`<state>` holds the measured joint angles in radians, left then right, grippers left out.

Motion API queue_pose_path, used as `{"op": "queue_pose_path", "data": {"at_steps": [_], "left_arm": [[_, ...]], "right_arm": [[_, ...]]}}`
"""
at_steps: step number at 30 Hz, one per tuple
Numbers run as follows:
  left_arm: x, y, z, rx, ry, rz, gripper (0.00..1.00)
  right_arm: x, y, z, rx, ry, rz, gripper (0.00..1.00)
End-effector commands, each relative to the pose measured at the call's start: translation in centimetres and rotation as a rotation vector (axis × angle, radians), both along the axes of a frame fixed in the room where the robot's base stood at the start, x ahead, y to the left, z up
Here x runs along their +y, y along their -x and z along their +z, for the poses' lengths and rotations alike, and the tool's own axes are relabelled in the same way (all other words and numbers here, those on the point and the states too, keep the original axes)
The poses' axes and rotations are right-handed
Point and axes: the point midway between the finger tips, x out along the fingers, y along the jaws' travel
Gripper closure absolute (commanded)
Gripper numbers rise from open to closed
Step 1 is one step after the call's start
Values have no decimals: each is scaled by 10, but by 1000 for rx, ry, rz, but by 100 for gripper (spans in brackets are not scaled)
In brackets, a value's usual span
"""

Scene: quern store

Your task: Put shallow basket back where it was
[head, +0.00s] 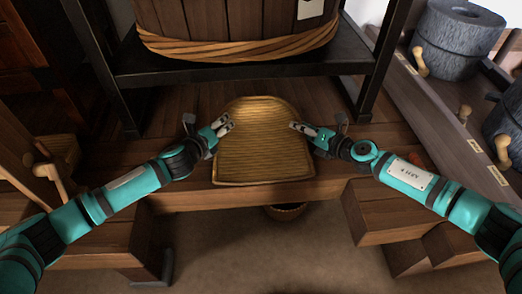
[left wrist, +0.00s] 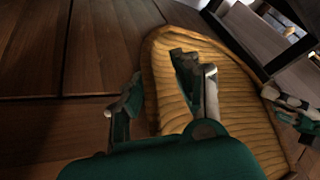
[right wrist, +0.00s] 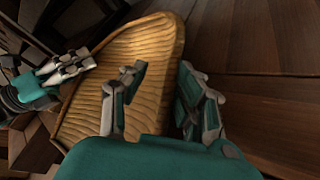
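The shallow basket (head: 262,150), a ribbed tan woven scoop with a rounded far end and a straighter near end, lies on the wooden bench. My left gripper (head: 222,126) is at its left edge and my right gripper (head: 300,129) at its right edge. In the left wrist view the fingers (left wrist: 163,98) are apart, with the basket's rim (left wrist: 153,60) between or below them. In the right wrist view the fingers (right wrist: 160,100) are also apart, near the opposite rim (right wrist: 175,45). I cannot tell whether any finger touches the basket.
A large wooden tub (head: 235,22) with a rope-like band stands on a black metal stand (head: 240,72) behind the basket. Stone querns (head: 457,38) with wooden handles stand at the right. A small round basket (head: 286,211) sits under the bench. Wooden steps (head: 388,212) are at the front right.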

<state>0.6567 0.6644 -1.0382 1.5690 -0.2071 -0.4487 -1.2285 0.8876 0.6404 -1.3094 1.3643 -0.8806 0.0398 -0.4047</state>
Motion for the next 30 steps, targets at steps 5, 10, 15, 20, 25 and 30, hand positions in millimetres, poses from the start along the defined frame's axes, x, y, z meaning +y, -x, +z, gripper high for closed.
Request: {"op": "queue_pose_path", "data": {"at_steps": [5,10,15,20,25,30], "left_arm": [[6,11,3,0,-2,2,69],[16,40,11,2,-3,1,69],[26,74,22,3,-2,-1,69],[34,97,30,2,-1,-1,69],[37,107,35,1,0,-1,69],[37,109,35,1,1,-1,69]], "right_arm": [[-2,-1,0,-1,1,-3,69],[-2,-1,0,0,2,-5,69],[-2,-1,0,0,2,-5,69],[-2,-1,0,0,2,-5,69],[-4,0,0,0,2,-5,69],[-19,13,6,-1,3,-6,69]]}}
